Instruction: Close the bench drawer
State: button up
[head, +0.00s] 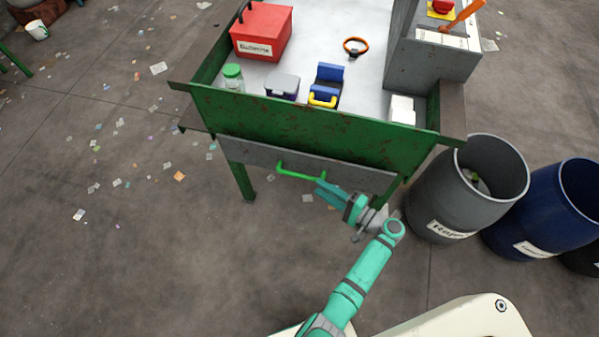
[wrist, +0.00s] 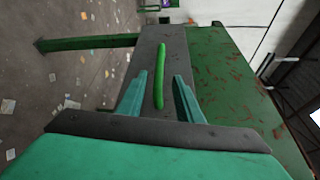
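The bench drawer (head: 250,152) has a grey front below the bench's rusty green front panel. A green bar handle (head: 300,175) is fixed to it. How far the drawer stands out is hard to tell; its inside is hidden. My gripper (head: 320,188) is close to the right end of the handle, in front of the drawer. In the wrist view, the drawer front (wrist: 172,42) and handle (wrist: 160,78) lie ahead, with the handle showing between the two teal fingers of my gripper (wrist: 159,76). The fingers are apart and hold nothing. Contact with the handle cannot be made out.
The green bench panel (head: 310,125) rises above the drawer. On top are a red box (head: 262,30), a green-lidded jar (head: 233,78) and a blue-yellow clamp-like item (head: 328,85). A grey barrel (head: 440,200) and a blue barrel (head: 525,225) stand at right. The floor at left has scattered paper scraps.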

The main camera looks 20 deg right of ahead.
aim_at(299, 175)
jog(key=shift+a+x, duration=0.25)
jog(key=shift+x, duration=5)
jog(key=shift+s, duration=0.2)
grip_shut()
